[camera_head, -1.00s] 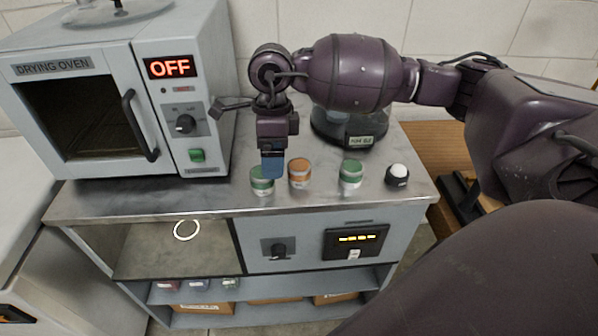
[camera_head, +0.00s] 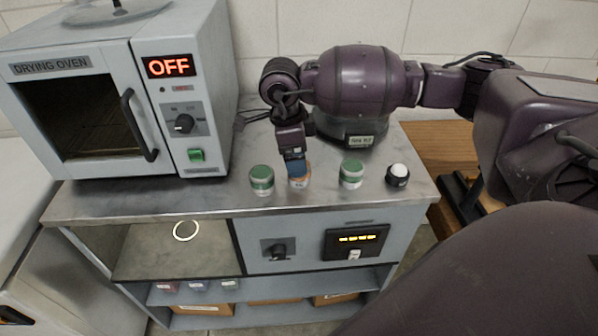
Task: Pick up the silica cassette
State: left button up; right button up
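Several small round canisters stand in a row on the metal counter. They look like cassettes, but I cannot read their labels. One is orange-banded (camera_head: 300,182), between a green-banded canister (camera_head: 262,180) on the left and another green-banded one (camera_head: 351,174) on the right. My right gripper (camera_head: 296,170), its arm coming in from the right, points down with blue fingertips at the orange canister and hides part of its top. I cannot tell whether the fingers touch it or how far apart they are. My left gripper is not in view.
A drying oven (camera_head: 115,95) reading OFF stands on the left. A small black device with a white dome (camera_head: 397,175) stands right of the canisters. The counter front (camera_head: 170,208) is clear.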

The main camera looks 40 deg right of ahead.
jog(key=f, duration=0.4)
jog(key=shift+d+f, duration=0.2)
jog(key=shift+d, duration=0.2)
jog(key=shift+c, duration=0.4)
jog(key=c, duration=1)
